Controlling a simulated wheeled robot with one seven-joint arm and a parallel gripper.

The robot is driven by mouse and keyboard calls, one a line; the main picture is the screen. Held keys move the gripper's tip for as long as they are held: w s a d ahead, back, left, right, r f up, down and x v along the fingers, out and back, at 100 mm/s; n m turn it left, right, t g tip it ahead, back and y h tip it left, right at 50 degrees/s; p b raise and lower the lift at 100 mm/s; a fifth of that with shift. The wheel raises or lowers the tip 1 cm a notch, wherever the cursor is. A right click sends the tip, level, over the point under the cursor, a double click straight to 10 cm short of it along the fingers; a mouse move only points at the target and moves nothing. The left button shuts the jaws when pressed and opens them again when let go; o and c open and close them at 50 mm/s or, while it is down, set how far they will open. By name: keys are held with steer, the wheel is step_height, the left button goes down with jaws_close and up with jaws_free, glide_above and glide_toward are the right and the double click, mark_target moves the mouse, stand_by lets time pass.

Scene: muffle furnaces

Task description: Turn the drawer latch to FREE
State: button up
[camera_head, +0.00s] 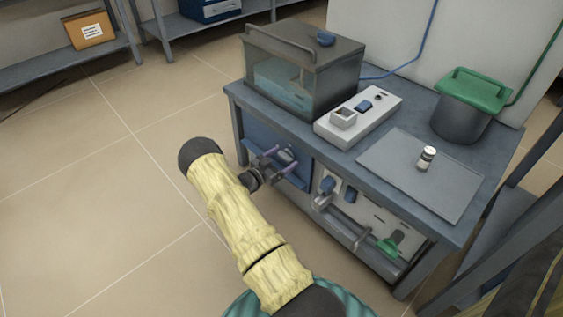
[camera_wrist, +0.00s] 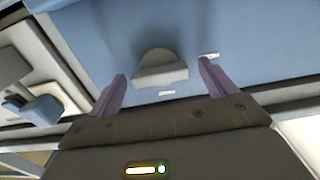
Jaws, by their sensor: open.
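The blue drawer front (camera_head: 308,178) is set in the near side of the bench, and it fills much of the wrist view (camera_wrist: 100,30). A grey, round-topped knob (camera_wrist: 160,68), which looks like the drawer latch, sits on it between my fingers. Small white labels lie beside and below the knob; their writing is too small to read, so I cannot tell the latch's setting. My gripper (camera_head: 279,160) is at the drawer front with its two purple fingers apart. In the wrist view my gripper (camera_wrist: 161,88) is open, one finger on each side of the knob, with no clear contact.
A blue knob (camera_head: 327,185) on a pale plate and a grey bar (camera_head: 347,222) are right of the drawer. A green handle (camera_head: 388,246) is lower right. The bench top holds a glass-sided tank (camera_head: 290,85), white device (camera_head: 358,118), green-lidded pot (camera_head: 462,115) and small jar (camera_head: 426,158). Floor at left is clear.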

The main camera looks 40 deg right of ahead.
steer(key=c, duration=1)
steer(key=shift+m, duration=0.4)
steer(key=m+p, duration=0.1)
steer(key=m, duration=0.2)
steer(key=shift+m, duration=0.3)
steer(key=m+p, duration=0.1)
steer(key=m, duration=0.3)
steer(key=m+p, duration=0.1)
steer(key=m, duration=0.4)
steer(key=m+p, duration=0.1)
steer(key=m, duration=0.3)
steer(key=shift+s+f, duration=0.1)
steer(key=shift+m, duration=0.3)
